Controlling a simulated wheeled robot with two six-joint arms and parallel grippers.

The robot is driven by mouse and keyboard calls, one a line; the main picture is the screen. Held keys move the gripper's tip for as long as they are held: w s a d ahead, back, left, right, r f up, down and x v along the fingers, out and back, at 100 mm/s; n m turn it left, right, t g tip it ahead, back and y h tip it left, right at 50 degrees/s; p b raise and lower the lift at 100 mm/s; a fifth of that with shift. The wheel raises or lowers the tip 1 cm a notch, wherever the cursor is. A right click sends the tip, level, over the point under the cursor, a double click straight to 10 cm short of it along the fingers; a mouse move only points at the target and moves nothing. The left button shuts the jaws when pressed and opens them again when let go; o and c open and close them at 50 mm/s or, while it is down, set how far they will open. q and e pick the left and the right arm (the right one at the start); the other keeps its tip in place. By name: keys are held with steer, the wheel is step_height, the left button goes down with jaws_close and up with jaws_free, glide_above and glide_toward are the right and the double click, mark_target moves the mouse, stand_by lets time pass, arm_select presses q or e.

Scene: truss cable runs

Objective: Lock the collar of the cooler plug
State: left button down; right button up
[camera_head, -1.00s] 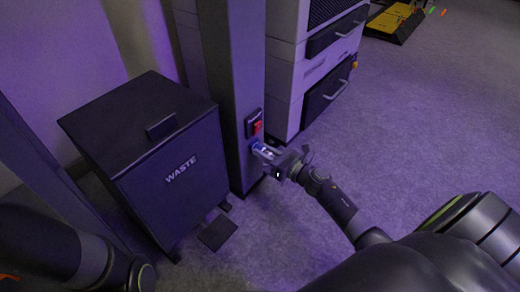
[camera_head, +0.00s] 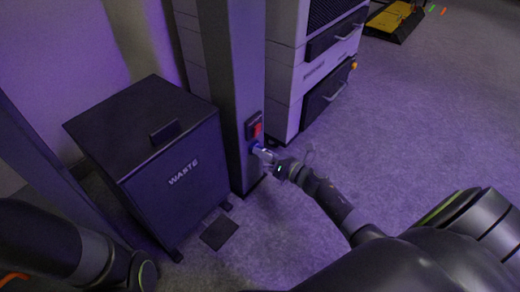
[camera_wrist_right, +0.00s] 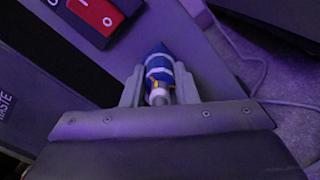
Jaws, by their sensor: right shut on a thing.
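The cooler plug (camera_wrist_right: 159,73), with a blue body, white bands and a small yellow mark, sits at the post's face below a red switch (camera_wrist_right: 96,12). In the head view only a bit of its blue end (camera_head: 257,147) shows beside the fingers. My right gripper (camera_wrist_right: 159,88) is shut on the plug, one finger on each side. In the head view my right gripper (camera_head: 267,154) meets the post from the right. I cannot tell the collar's lock position. My left arm shows at lower left, but its gripper is out of view.
The grey post (camera_head: 232,85) stands between a dark waste bin (camera_head: 150,160) on the left and a drawer cabinet (camera_head: 290,75) behind right. Loose cable (camera_wrist_right: 255,75) lies on the floor. Open floor (camera_head: 420,110) extends right.

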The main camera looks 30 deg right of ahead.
steer(key=shift+w+r+m, duration=0.1)
steer(key=shift+w+m, duration=0.05)
steer(key=shift+m, duration=0.35)
steer(key=shift+r+m+p, duration=0.15)
steer(key=shift+m+p, duration=0.45)
steer(key=shift+m, duration=0.1)
steer(key=shift+w+a+m, duration=0.1)
steer(key=shift+m, duration=0.6)
